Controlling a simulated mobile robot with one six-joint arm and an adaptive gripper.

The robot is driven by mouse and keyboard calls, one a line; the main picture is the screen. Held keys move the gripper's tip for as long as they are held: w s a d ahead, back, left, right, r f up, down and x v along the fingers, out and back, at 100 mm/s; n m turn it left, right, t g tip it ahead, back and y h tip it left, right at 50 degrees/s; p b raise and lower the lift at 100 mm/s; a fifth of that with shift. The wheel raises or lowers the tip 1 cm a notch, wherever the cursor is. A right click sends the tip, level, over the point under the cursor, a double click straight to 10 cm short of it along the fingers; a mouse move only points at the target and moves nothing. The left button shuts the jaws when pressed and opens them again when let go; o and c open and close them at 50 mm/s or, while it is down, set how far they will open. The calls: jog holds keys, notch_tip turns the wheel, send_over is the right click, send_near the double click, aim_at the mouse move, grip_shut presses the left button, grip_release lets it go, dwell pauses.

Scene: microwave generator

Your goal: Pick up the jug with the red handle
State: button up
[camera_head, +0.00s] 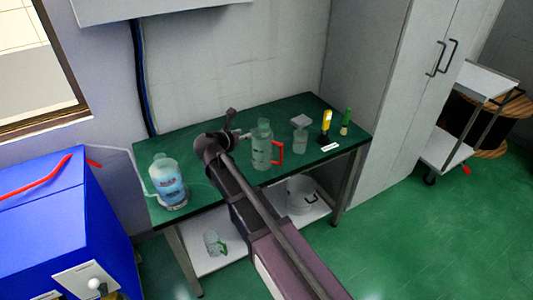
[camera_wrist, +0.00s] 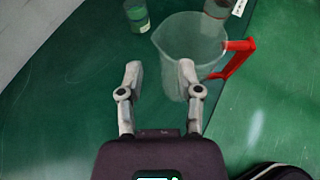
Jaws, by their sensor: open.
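The clear jug with the red handle (camera_head: 262,147) stands upright on the green table in the head view, just right of my gripper (camera_head: 236,135). Its red handle points to the right. In the wrist view the jug (camera_wrist: 190,45) is ahead and to the right, with the red handle (camera_wrist: 235,60) on its far right side. My gripper (camera_wrist: 156,78) is open and empty there. Its right finger overlaps the jug's near side in the picture; I cannot tell whether they touch. The left finger is left of the jug, over bare table.
The green table (camera_head: 215,190) also holds a large clear bottle (camera_head: 168,182) at left. A small clear container (camera_head: 300,132), a yellow-and-black item (camera_head: 325,126) and a green item (camera_head: 345,121) stand to the right. A pot (camera_head: 300,195) and another jug (camera_head: 213,243) sit on the lower shelf.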

aim_at(252, 131)
jog(key=shift+w, duration=0.1)
jog(key=shift+b+x, duration=0.45)
jog(key=shift+x, duration=0.65)
jog(key=shift+f, duration=0.1)
jog(key=shift+b+x, duration=0.95)
jog(key=shift+x, duration=1)
jog(key=shift+w+d+f, duration=0.15)
jog(key=shift+w+f, duration=0.2)
jog(key=shift+w, duration=0.15)
grip_shut()
